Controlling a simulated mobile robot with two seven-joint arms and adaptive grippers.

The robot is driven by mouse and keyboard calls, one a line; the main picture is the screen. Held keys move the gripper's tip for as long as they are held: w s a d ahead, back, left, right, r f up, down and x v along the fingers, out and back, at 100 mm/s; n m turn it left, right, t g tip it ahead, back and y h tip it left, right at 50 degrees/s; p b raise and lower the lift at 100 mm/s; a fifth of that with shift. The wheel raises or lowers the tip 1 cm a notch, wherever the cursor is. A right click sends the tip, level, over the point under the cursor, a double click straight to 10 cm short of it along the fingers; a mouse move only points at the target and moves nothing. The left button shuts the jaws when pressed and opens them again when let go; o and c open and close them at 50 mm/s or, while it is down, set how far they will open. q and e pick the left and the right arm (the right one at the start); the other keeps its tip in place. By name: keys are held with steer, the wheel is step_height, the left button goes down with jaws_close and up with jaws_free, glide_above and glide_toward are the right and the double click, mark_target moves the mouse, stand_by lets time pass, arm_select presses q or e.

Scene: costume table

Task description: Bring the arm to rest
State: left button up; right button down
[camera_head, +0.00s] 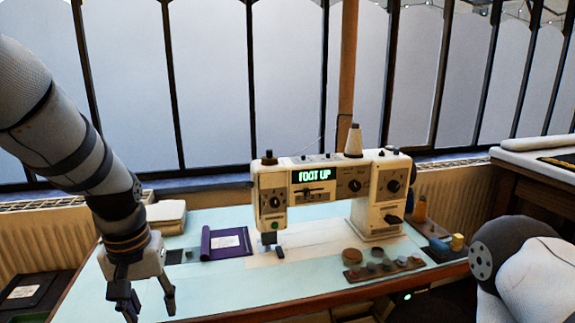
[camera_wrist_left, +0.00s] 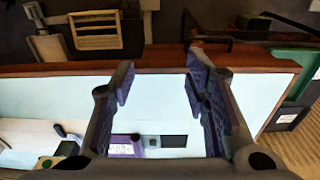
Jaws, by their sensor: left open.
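My left arm comes in from the left in the head view. Its gripper (camera_head: 149,305) points down over the left front part of the pale blue table (camera_head: 210,284). The two fingers are apart with nothing between them. In the left wrist view the open left gripper (camera_wrist_left: 160,88) is seen above the table, with its brown front edge crossing behind the fingers. Part of my right arm shows at the right edge of the head view; its gripper is out of the picture.
A white sewing machine (camera_head: 330,190) reading "FOOT UP" stands mid-table. A purple folded piece (camera_head: 226,243) lies between it and my left gripper. Folded cloth (camera_head: 166,216) lies behind the gripper. Several small round items (camera_head: 372,266) sit at the front right. Tall windows stand behind.

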arm_select(q)
steer(key=s+f+m+g, duration=0.1)
steer(key=s+f, duration=0.4)
steer(key=f, duration=0.4)
steer(key=s+f, duration=0.4)
steer(key=f, duration=0.4)
steer(key=s+f, duration=0.3)
steer(key=s, duration=0.7)
steer(key=s+f+m+g, duration=0.1)
steer(key=s+f, duration=0.2)
steer(key=s, duration=0.8)
steer(key=shift+d+f, duration=0.35)
steer(key=shift+d, duration=0.05)
